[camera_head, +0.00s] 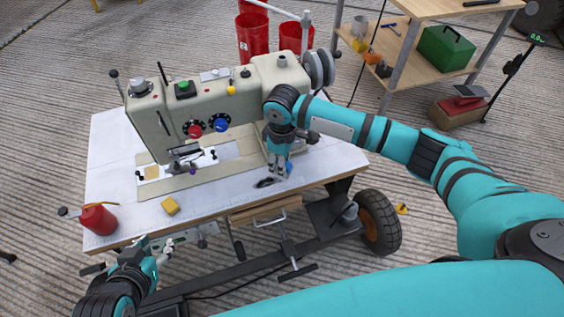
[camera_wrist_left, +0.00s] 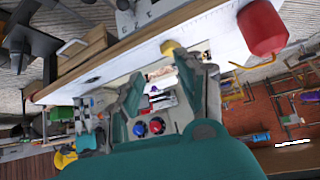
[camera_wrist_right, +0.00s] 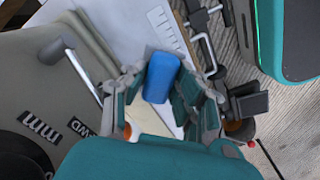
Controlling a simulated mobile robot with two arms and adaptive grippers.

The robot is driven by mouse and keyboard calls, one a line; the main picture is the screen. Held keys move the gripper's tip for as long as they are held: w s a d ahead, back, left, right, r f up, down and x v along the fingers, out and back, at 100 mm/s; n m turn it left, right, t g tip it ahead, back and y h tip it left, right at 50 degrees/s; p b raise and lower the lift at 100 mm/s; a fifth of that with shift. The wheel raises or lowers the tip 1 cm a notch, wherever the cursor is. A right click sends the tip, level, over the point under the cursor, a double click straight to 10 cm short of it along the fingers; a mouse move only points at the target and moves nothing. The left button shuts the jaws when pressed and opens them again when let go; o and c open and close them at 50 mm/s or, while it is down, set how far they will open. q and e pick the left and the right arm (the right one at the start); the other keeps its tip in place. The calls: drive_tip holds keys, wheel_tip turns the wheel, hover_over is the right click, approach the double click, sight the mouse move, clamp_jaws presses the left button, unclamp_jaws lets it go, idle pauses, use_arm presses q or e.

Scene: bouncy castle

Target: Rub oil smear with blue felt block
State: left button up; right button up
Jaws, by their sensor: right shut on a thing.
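The blue felt block (camera_wrist_right: 162,77) is held between the fingers of my right gripper (camera_wrist_right: 168,95) in the right wrist view. In the head view my right gripper (camera_head: 280,170) points down over the front right of the white tabletop, with a bit of the blue block (camera_head: 290,168) showing at its tips. A dark patch that looks like the oil smear (camera_head: 265,183) lies on the tabletop just left of and in front of the block; I cannot tell whether they touch. My left gripper (camera_head: 160,252) is below the table's front left edge, open and empty in the left wrist view (camera_wrist_left: 170,90).
A large beige sewing machine (camera_head: 200,110) fills the back of the white table (camera_head: 120,215). A yellow block (camera_head: 170,206) and a red oil can (camera_head: 98,219) stand at the front left. Red buckets (camera_head: 252,38) and a wooden shelf (camera_head: 410,60) stand behind.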

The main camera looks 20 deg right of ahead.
drive_tip(key=shift+f+b, duration=0.6)
drive_tip(key=shift+b, duration=0.2)
drive_tip(key=shift+f+b, duration=0.55)
drive_tip(key=shift+b, duration=0.3)
use_arm(q)
drive_tip(key=w+d+r+t+h, duration=0.1)
drive_tip(key=w+d+r+t, duration=0.1)
drive_tip(key=r, duration=0.4)
drive_tip(key=w+d+r+t+h, duration=0.2)
drive_tip(key=w+r+t, duration=0.3)
drive_tip(key=r+t, duration=0.2)
drive_tip(key=shift+w+r+m, duration=0.15)
drive_tip(key=shift+w+m, duration=0.05)
drive_tip(key=shift+m, duration=0.1)
drive_tip(key=shift+r+t, duration=0.35)
drive_tip(key=shift+t, duration=0.05)
use_arm(e)
drive_tip(key=shift+f, duration=1.05)
